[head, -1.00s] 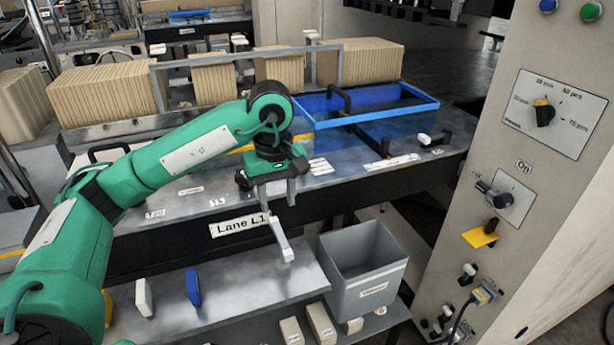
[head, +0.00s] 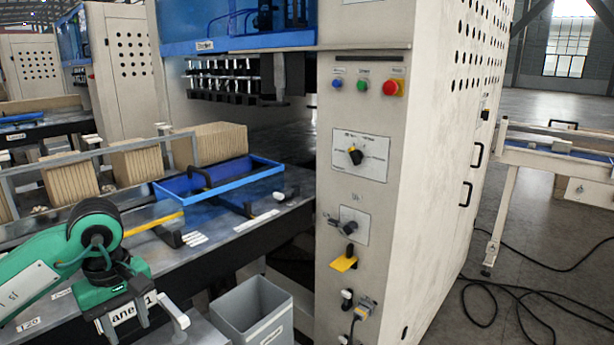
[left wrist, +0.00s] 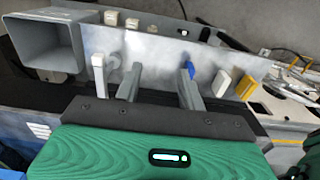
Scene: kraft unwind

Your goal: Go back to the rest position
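My left arm enters the head view at the lower left. Its green wrist points down over the grey bench in front of the lane label. A white upright piece (left wrist: 98,76) stands just left of the left finger. A blue piece (left wrist: 188,70) shows behind the right finger. My right gripper is in neither view.
A grey bin (head: 252,312) stands right of the gripper. A blue-rimmed tray (head: 215,183) lies on the bench behind. The control cabinet (head: 362,230) with knobs and a red button rises at centre right. Black cables (head: 490,290) lie on the open floor at right.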

